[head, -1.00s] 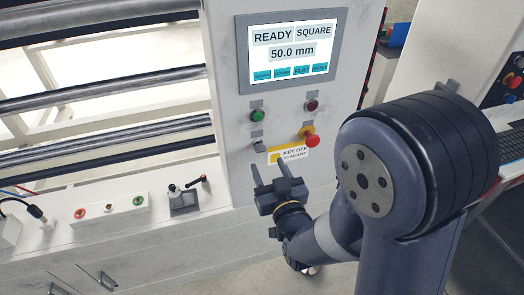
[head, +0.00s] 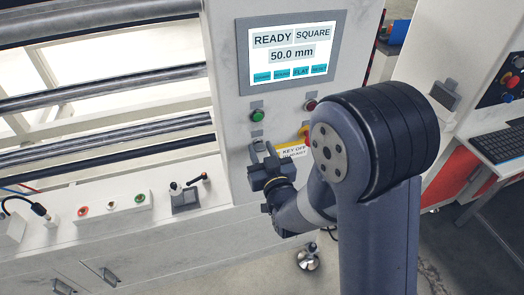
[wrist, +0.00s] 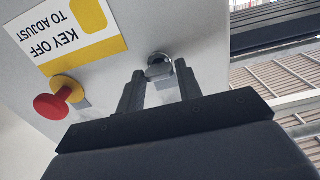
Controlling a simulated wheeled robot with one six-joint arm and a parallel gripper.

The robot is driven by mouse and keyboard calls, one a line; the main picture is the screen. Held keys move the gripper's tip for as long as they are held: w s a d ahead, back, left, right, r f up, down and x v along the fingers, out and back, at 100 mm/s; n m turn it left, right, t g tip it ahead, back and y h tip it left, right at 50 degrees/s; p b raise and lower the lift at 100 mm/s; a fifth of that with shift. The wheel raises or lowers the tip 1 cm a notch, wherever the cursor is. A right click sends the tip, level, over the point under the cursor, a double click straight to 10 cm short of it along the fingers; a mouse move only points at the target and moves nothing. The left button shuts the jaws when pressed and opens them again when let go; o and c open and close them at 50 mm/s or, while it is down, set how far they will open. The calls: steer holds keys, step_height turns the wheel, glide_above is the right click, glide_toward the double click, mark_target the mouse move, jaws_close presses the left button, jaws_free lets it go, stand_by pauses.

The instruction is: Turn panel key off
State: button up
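The panel key (wrist: 158,64) is a small silver key switch on the pale panel in the wrist view. My gripper (wrist: 159,70) is open, with one finger on each side of the key near its tips. I cannot tell whether either finger touches it. In the head view my gripper (head: 262,148) is at the panel, left of the yellow and white "KEY OFF TO ADJUST" label (head: 291,152), and largely hides the key. The label (wrist: 68,34) shows upside down in the wrist view. The panel screen (head: 288,52) reads READY, SQUARE, 50.0 mm.
A red mushroom button on a yellow base (wrist: 54,103) sticks out near the key; my arm mostly hides it in the head view. A green button (head: 257,115) and a dark red button (head: 310,105) sit above. Rollers (head: 110,105) lie to the left.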

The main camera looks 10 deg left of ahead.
steer(key=c, duration=0.6)
steer(key=shift+o, duration=0.2)
steer(key=shift+f+m+b, duration=0.15)
steer(key=shift+m+b, duration=0.25)
steer(key=shift+b, duration=0.35)
steer(key=m+b, duration=0.2)
steer(key=b, duration=0.2)
steer(key=m+b, duration=0.2)
steer(key=b, duration=0.2)
steer(key=m+b, duration=0.3)
steer(key=shift+d+f+b, duration=0.15)
steer(key=shift+f+b, duration=0.1)
steer(key=shift+b, duration=0.15)
steer(key=m+b, duration=0.6)
steer(key=b, duration=0.3)
steer(key=shift+w+m, duration=0.1)
steer(key=shift+m, duration=0.2)
steer(key=m+b, duration=0.3)
steer(key=b, duration=0.1)
steer(key=shift+r+m+b, duration=0.15)
steer(key=shift+m+b, duration=0.15)
steer(key=shift+b, duration=0.1)
steer(key=shift+r, duration=0.1)
